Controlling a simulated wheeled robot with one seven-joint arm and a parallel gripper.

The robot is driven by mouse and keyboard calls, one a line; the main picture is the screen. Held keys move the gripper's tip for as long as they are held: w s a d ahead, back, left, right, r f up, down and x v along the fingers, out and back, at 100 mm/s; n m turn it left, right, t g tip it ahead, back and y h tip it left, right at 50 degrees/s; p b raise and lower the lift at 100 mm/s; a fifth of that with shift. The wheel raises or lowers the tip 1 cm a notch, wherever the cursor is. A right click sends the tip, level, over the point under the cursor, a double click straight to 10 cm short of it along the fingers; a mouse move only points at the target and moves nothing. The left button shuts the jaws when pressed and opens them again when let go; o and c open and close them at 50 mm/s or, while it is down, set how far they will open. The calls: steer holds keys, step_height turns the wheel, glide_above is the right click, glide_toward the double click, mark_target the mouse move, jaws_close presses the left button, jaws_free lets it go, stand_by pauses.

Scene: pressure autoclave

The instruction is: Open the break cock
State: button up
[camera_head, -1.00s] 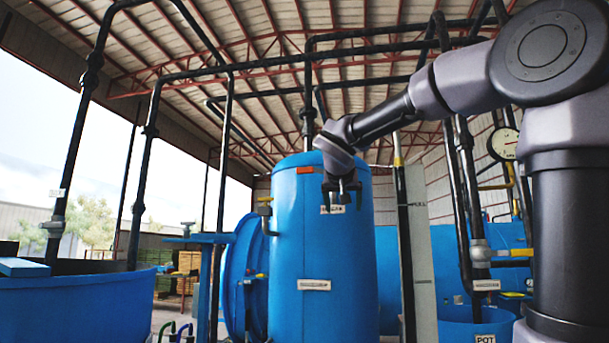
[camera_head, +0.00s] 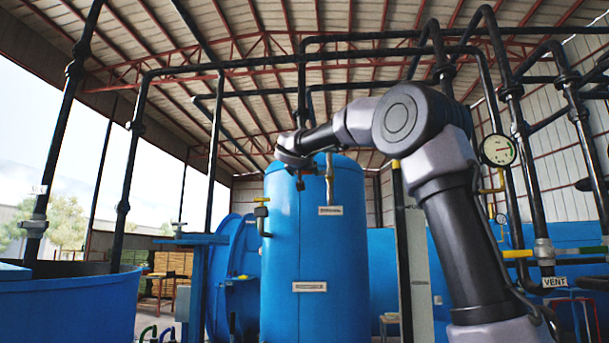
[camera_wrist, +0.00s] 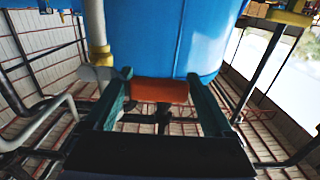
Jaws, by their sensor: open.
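My gripper (camera_head: 297,163) is at the upper front of a tall blue tank (camera_head: 315,245), foreshortened in the head view. In the wrist view its two fingers (camera_wrist: 160,76) are open, on either side of an orange plate (camera_wrist: 160,91); contact cannot be told. A metal cock-like fitting (camera_head: 329,180) hangs just right of my gripper, above a white label too small to read. It seems to be the pipe with a brass collar by the left finger in the wrist view (camera_wrist: 99,55). A yellow-topped valve (camera_head: 261,211) is on the tank's left. Which fitting is the break cock is unclear.
Black pipes (camera_head: 300,60) run overhead and down both sides. A pressure gauge (camera_head: 497,150) and a pipe labelled VENT (camera_head: 555,282) stand at the right. An open blue vat (camera_head: 65,305) is at the left. The space directly before the tank looks clear.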

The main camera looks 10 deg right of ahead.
steer(key=shift+x, duration=0.85)
steer(key=shift+d, duration=0.1)
jaws_close()
steer(key=shift+r, duration=0.1)
steer(key=s+d+r+m, duration=0.1)
steer(key=d+r+m, duration=0.3)
steer(key=r+m, duration=0.3)
steer(key=shift+s+m, duration=0.2)
steer(key=shift+m, duration=2.3)
steer(key=shift+d, duration=0.15)
